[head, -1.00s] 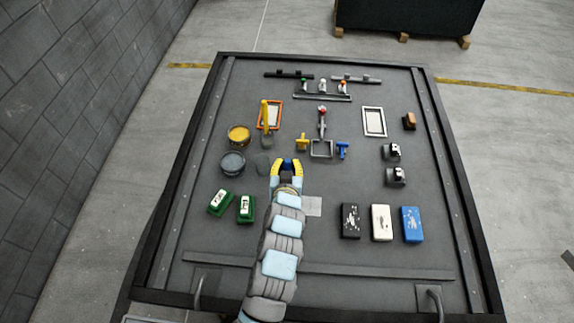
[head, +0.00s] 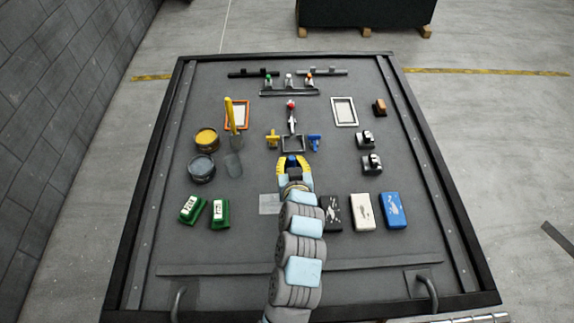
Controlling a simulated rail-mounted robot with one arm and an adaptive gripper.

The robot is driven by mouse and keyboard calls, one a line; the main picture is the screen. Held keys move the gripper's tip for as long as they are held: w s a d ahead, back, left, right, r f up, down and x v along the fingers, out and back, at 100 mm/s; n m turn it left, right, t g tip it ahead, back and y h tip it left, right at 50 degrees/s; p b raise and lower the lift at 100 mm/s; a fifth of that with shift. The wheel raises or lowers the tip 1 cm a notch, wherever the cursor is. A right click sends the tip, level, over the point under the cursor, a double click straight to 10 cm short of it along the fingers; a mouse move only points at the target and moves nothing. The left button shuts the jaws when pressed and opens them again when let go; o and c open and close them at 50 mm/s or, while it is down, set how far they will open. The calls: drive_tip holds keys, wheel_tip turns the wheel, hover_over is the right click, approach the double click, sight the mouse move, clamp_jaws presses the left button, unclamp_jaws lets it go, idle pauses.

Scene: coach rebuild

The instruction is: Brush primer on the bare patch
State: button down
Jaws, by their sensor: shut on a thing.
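My gripper (head: 294,168), with yellow fingers, is over the middle of the dark worktop. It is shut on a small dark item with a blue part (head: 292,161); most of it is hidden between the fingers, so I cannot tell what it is. A pale grey square patch (head: 269,204) lies nearer the front, just left of my arm; the arm may cover its right edge. A tin with yellow contents (head: 206,137) and a tin with grey contents (head: 201,166) stand at the left. A yellow-handled tool (head: 230,115) stands to their right, with a grey oval (head: 233,165) below it.
A grey square frame (head: 292,143) is just beyond my gripper, between small yellow (head: 272,138) and blue (head: 314,142) tools. Green blocks (head: 220,213) lie front left. Black, white and blue (head: 393,211) blocks lie front right. Dark-topped items (head: 371,163) stand at the right.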

wheel_tip(320, 180, up, 8)
drive_tip(key=d+p, duration=0.2)
drive_tip(key=shift+d, duration=0.15)
idle(0.5)
drive_tip(key=shift+s+r+p, duration=0.1)
drive_tip(key=shift+p, duration=0.3)
idle(0.5)
